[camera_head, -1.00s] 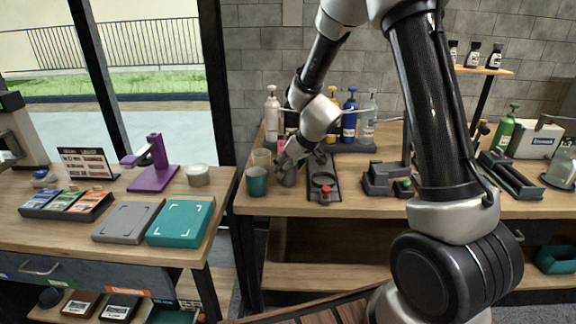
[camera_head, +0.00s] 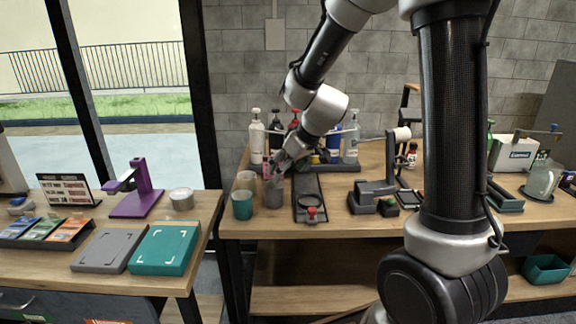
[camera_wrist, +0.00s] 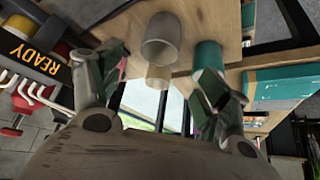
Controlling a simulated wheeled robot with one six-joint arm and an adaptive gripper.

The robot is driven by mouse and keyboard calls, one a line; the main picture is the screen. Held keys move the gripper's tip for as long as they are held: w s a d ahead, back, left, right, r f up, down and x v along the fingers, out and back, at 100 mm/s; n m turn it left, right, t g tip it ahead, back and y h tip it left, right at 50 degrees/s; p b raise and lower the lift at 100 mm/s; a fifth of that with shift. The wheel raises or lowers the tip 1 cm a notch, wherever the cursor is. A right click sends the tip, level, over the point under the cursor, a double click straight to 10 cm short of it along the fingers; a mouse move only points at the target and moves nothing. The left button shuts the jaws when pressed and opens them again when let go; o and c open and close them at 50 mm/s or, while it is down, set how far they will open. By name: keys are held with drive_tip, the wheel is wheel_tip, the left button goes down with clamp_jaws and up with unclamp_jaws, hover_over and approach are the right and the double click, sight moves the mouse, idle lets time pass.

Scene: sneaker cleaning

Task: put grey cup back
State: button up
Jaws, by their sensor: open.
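The grey cup (camera_head: 273,194) stands upright on the wooden workbench, right of the teal cup (camera_head: 242,205) and in front of the beige cup (camera_head: 246,180). My gripper (camera_head: 279,167) is open and empty, just above and behind the grey cup's rim. In the wrist view, the grey cup (camera_wrist: 160,42) shows beyond and between the two spread fingers of my gripper (camera_wrist: 164,68), with the beige cup (camera_wrist: 158,76) and teal cup (camera_wrist: 208,56) nearby. Whether a finger touches the cup cannot be told.
A dark tray with a red knob (camera_head: 309,205) lies right of the cups. Several bottles (camera_head: 257,135) stand behind, near my gripper. A dark clamp stand (camera_head: 374,190) is farther right. The left table holds a teal box (camera_head: 163,250) and a purple stand (camera_head: 138,190).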

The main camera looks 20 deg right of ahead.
drive_tip(key=s+d+r+m, duration=0.2)
drive_tip(key=s+d+r, duration=0.3)
drive_tip(key=s+r, duration=0.55)
drive_tip(key=s+d+r+m+h, duration=0.1)
drive_tip(key=s+d, duration=0.2)
drive_tip(key=s, duration=0.6)
drive_tip(key=s+d+m+g+h, duration=0.1)
drive_tip(key=s+d, duration=0.3)
drive_tip(key=s, duration=0.5)
drive_tip(key=shift+s+d+r+m+g+h, duration=0.15)
drive_tip(key=shift+s+r+m+g+h, duration=0.25)
drive_tip(key=shift+m, duration=0.3)
drive_tip(key=shift+w, duration=0.15)
